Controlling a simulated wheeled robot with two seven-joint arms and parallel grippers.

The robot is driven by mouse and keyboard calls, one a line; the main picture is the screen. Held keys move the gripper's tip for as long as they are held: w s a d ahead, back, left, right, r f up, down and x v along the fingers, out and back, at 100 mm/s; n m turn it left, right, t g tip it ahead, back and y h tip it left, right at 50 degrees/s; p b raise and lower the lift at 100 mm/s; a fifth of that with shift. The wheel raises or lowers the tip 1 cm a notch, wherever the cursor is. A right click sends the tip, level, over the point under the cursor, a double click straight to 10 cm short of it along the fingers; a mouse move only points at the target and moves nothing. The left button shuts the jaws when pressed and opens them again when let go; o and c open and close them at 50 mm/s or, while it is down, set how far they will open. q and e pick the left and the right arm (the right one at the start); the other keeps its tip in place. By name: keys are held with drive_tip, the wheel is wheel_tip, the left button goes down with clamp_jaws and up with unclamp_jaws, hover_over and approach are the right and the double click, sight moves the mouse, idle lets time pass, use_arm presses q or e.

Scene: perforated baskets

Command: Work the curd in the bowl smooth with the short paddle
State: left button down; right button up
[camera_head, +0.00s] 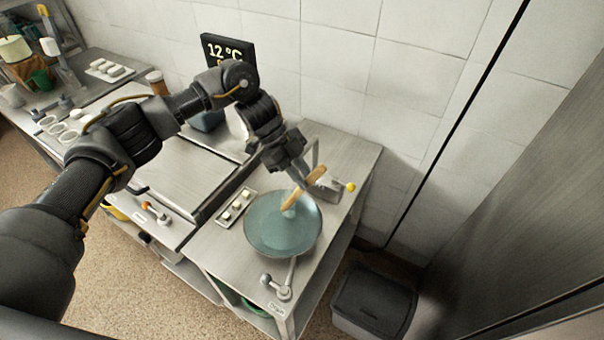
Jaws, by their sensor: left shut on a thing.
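A round teal bowl (270,238) stands on the steel bench at the right. My left gripper (305,181) is above the bowl's far rim, shut on the short wooden paddle (293,199). The paddle is tilted, its lower end reaching down over the bowl. A pale patch shows near that lower end; I cannot tell whether it is curd or part of the paddle. Whether the paddle touches the bowl's bottom is unclear. My right gripper is not in view.
A small tray (227,217) with pale pieces lies left of the bowl. A lever (279,287) stands at the bench's front, and a yellow-knobbed fitting (350,187) is behind the bowl. A dark bin (372,302) is on the floor. A display (228,48) hangs on the tiled wall.

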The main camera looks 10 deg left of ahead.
use_arm(q)
drive_tip(key=shift+f+b, duration=0.45)
drive_tip(key=shift+f, duration=0.35)
drive_tip(key=shift+w, duration=0.1)
drive_tip(key=shift+w+d+f+b, duration=0.15)
drive_tip(key=shift+w+b, duration=0.1)
drive_tip(key=shift+b, duration=0.25)
drive_tip(key=shift+w+d+b, duration=0.3)
drive_tip(key=shift+w+b, duration=0.45)
drive_tip(key=shift+s+a+r+p, duration=0.15)
drive_tip(key=shift+s+a+p, duration=0.1)
drive_tip(key=shift+s+p, duration=0.25)
drive_tip(key=shift+s+a+r+p, duration=0.1)
drive_tip(key=shift+s+a+p, duration=0.15)
drive_tip(key=shift+s+p, duration=0.25)
drive_tip(key=shift+w, duration=0.15)
